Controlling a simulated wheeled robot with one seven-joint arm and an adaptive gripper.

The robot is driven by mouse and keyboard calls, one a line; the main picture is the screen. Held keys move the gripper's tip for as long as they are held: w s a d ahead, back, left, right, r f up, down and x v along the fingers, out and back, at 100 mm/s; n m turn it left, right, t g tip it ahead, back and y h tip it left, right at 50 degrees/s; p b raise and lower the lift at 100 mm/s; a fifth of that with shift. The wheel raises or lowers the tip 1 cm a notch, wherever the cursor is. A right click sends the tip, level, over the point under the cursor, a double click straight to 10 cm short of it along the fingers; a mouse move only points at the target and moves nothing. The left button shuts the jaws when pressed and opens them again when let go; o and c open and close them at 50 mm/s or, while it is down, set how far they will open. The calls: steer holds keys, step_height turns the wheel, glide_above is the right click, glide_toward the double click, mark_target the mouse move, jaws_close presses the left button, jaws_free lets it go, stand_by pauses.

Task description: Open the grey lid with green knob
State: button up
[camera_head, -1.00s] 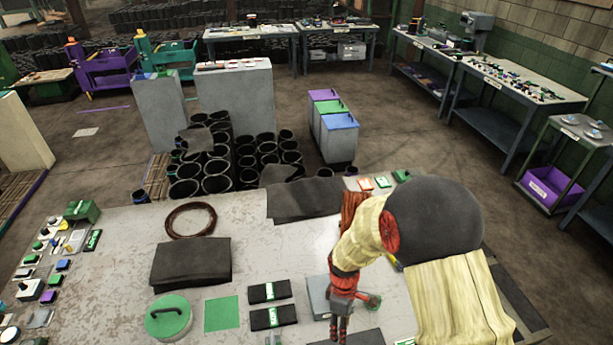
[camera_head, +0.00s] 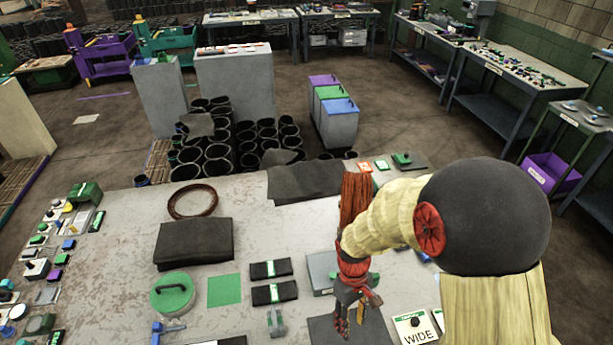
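A grey flat panel (camera_head: 321,266) lies on the bench just left of my wrist. A green round part (camera_head: 374,278) shows just right of my wrist, partly covered by it. I cannot tell whether this is the knob of a lid joined to that panel. A dark grey plate with a green knob (camera_head: 402,158) also lies at the bench's far right edge. My gripper (camera_head: 350,318) points down in front of the grey panel, over a dark sheet. Its fingers are small and overlap, so its opening is unclear. Nothing is visibly held.
A round green lid with a handle (camera_head: 173,294), a green square (camera_head: 224,290) and two black boxes (camera_head: 272,280) lie left of my gripper. A folded black sheet (camera_head: 194,242) and a brown ring (camera_head: 192,201) lie behind. A "WIDE" card (camera_head: 416,326) is at right.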

steer(key=s+d+r+m+t+b, duration=0.3)
steer(key=r+t+b, duration=0.1)
steer(key=r+b, duration=0.3)
steer(key=s+d+r+m+t+b, duration=0.3)
steer(key=s+d+r+t+b, duration=0.1)
steer(key=r+b, duration=0.4)
steer(key=shift+m+t+y+b, duration=0.3)
steer(key=shift+m+t+b, duration=0.1)
steer(key=shift+b, duration=0.1)
steer(key=shift+r, duration=0.1)
